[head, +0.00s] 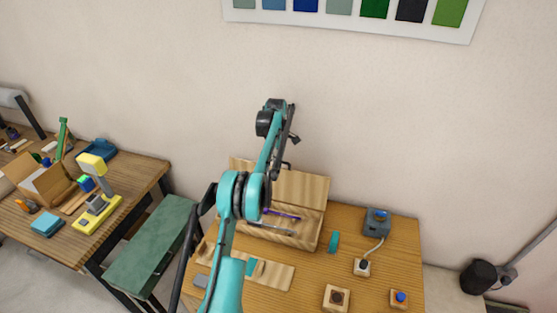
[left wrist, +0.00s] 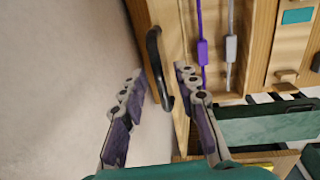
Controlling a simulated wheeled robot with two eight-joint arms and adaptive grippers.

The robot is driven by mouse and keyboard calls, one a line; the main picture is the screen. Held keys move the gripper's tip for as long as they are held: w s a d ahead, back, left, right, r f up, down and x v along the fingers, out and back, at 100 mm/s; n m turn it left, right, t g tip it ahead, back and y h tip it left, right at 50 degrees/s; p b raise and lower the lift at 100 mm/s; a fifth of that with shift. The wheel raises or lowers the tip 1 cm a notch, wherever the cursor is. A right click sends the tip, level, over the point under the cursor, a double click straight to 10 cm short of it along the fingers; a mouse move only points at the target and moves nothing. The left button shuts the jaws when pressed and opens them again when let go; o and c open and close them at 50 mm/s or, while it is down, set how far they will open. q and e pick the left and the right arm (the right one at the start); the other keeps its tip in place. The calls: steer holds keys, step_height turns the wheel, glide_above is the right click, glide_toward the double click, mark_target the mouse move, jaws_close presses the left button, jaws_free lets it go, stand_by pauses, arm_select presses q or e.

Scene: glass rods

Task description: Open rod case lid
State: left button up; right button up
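The wooden rod case (head: 312,233) stands on the table against the wall, its lid (head: 305,188) raised upright at the back. A purple rod (head: 283,214) and a grey rod (head: 268,229) lie inside; the purple rod (left wrist: 202,50) and grey rod (left wrist: 231,50) also show in the left wrist view. The lid (left wrist: 172,30) is seen nearly edge-on there, with a black handle (left wrist: 157,70). My left gripper (left wrist: 160,90) is open, its fingers spread with the handle and lid edge between them in the picture. Contact cannot be told. My right gripper is not in view.
On the table are a wooden board (head: 279,275), a teal block (head: 334,242), a grey-blue device (head: 377,222) with a cable, and small wooden blocks with a dark knob (head: 337,297) and a blue knob (head: 400,298). A green bench (head: 150,250) and another table stand left. The wall is close behind the lid.

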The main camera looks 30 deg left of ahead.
arm_select(q)
step_height(320, 180, up, 12)
steer(key=s, duration=0.1)
steer(key=shift+s+d, duration=0.15)
steer(key=shift+d, duration=0.05)
stand_by(0.4)
steer(key=s+d+m+t+b, duration=0.3)
steer(key=s+d+m+b, duration=0.75)
steer(key=s+d, duration=0.55)
steer(key=s+d+f+m+t+b, duration=0.1)
steer(key=s+d+f+m+b, duration=0.3)
steer(key=s+f, duration=0.6)
steer(key=s+d+f+m+t+b, duration=0.2)
steer(key=s+d+f+m+b, duration=0.2)
steer(key=s+f, duration=0.7)
steer(key=d+m, duration=0.2)
steer(key=d, duration=0.2)
steer(key=shift+s+d+f, duration=0.15)
steer(key=shift+s+f, duration=0.05)
steer(key=shift+s, duration=0.05)
